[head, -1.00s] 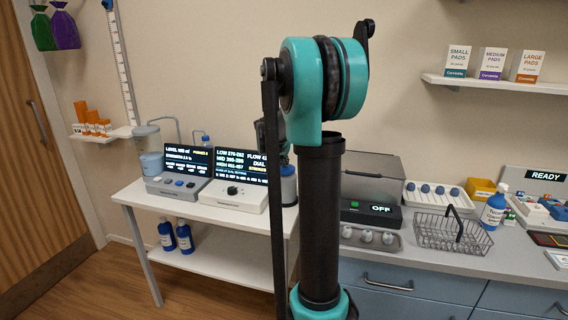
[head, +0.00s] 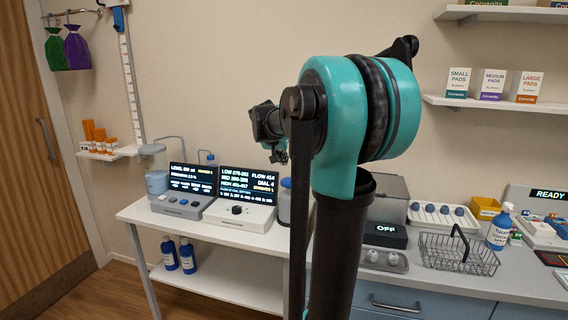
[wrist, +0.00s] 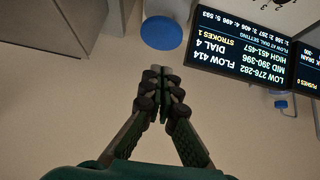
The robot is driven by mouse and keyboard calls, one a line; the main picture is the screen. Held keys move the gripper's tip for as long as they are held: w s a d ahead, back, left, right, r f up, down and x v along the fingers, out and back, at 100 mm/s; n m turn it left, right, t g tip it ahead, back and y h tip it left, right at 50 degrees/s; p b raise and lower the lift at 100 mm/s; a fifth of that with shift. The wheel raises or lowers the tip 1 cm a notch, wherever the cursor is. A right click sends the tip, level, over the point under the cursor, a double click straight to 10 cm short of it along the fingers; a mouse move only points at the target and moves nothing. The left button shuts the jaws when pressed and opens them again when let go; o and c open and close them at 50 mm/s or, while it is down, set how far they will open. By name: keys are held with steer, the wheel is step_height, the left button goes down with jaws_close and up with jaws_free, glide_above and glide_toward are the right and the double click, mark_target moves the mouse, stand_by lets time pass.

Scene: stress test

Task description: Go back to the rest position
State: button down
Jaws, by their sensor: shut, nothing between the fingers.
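My gripper (wrist: 161,72) shows in the wrist view with its two fingers brought together at the tips and nothing between them. In the head view my gripper (head: 278,152) is a small dark shape left of my teal arm joint, above the white table. It is in free air, apart from the things around it. My arm's teal joint and dark link fill the middle of the head view and hide part of the table and counter.
Two display units (head: 245,192) and a blue-lidded jar (head: 285,203) stand on the white table (head: 240,235). A wall shelf (head: 490,105) holds pad boxes.

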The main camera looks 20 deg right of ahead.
steer(key=shift+f, duration=0.1)
stand_by(0.6)
steer(key=s+a+f+n+y, duration=0.1)
steer(key=s+a+f, duration=0.3)
steer(key=s+f, duration=0.5)
steer(key=s+a+f+n+g+y, duration=0.1)
steer(key=s+a+f+n+y, duration=0.1)
steer(key=s+a+f, duration=0.3)
steer(key=s+a+f+n+g+y, duration=0.1)
steer(key=s+a+f+n, duration=0.3)
steer(key=s+f, duration=0.9)
steer(key=s+y, duration=0.1)
steer(key=s, duration=0.3)
steer(key=shift+s+a, duration=0.35)
